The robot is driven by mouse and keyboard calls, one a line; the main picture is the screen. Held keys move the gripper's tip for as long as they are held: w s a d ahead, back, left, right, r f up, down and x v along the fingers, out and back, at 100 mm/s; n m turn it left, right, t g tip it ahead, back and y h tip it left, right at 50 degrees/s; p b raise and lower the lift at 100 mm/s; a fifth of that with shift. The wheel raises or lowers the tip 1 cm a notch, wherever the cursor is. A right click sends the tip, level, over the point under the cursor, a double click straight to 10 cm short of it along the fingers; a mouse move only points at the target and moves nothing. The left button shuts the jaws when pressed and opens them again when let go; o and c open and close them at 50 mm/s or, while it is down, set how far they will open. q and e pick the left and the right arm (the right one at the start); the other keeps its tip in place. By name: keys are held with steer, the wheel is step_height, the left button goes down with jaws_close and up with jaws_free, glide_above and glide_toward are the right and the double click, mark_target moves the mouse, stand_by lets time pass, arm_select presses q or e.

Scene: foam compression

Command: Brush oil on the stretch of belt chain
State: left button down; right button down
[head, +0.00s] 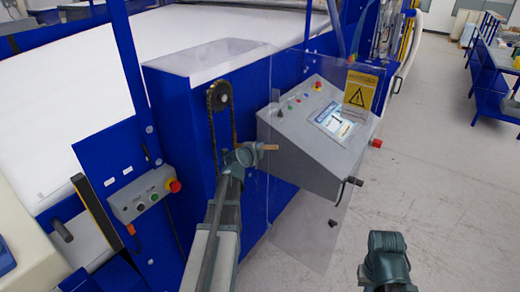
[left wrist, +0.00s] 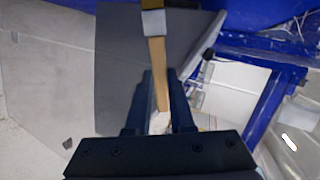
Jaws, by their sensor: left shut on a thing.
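The belt chain (head: 212,125) hangs in a long loop from a dark sprocket (head: 219,96) on the blue machine's front. Its lower end is hidden behind my left arm. My left gripper (head: 250,153) is just right of the chain's lower part. It is shut on a brush, whose wooden handle (left wrist: 158,75) lies between the fingers (left wrist: 160,108) in the left wrist view. A pale ferrule (left wrist: 153,23) sits farther out. In the head view a tan piece of the brush (head: 268,147) sticks out rightward. Whether bristles touch the chain cannot be told. My right gripper (head: 386,243) is low at right, its jaws unclear.
A clear panel (head: 300,235) stands right of the chain, close to my left gripper. Behind it is a grey control console (head: 305,145) with a yellow warning sign (head: 360,91). A button box (head: 143,195) is at left. Open floor (head: 450,190) lies at right.

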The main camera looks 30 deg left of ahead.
arm_select(q)
step_height(320, 180, up, 7)
steer(key=p, duration=0.6)
stand_by(1.2)
steer(key=shift+f, duration=0.15)
steer(key=d, duration=0.6)
steer(key=shift+s, duration=0.2)
steer(key=d, duration=0.3)
steer(key=shift+s, duration=0.15)
stand_by(0.3)
stand_by(0.4)
